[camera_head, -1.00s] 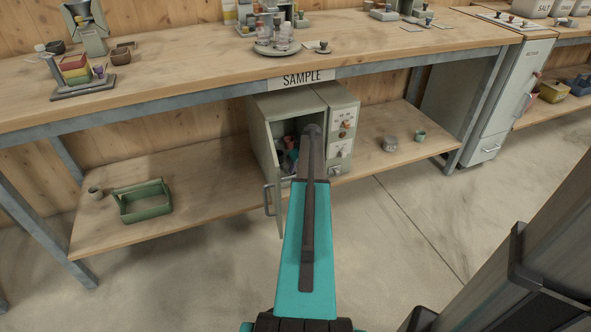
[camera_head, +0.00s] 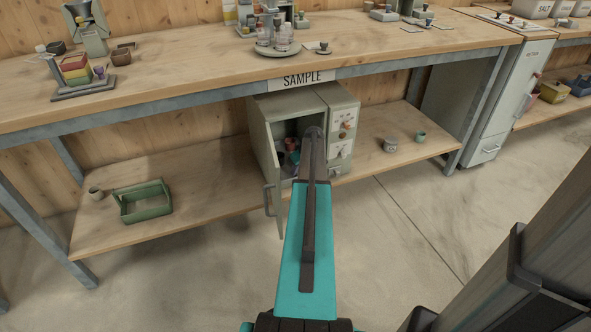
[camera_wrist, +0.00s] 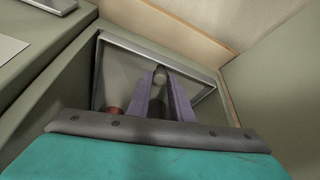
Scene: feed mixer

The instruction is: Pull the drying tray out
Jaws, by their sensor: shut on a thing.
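The drying oven (camera_head: 333,97) is a grey-green box on the lower shelf, under the SAMPLE label. Its door (camera_head: 263,160) stands open to the left. My arm reaches into the chamber and covers part of the opening in the head view. In the wrist view the drying tray (camera_wrist: 150,49) is a grey metal tray with a pale raised rim. My gripper (camera_wrist: 160,82) has its two purple fingers closed around a small grey round knob (camera_wrist: 160,74) at the tray. A reddish object (camera_wrist: 114,111) shows partly beside the left finger. Much of the tray is hidden behind my wrist.
On the lower shelf, a green tote (camera_head: 143,203) and a small cup (camera_head: 95,192) lie left of the oven, and a tin (camera_head: 390,144) and a green cup (camera_head: 421,136) right. The bench edge (camera_head: 200,97) runs above the oven. Floor in front is open.

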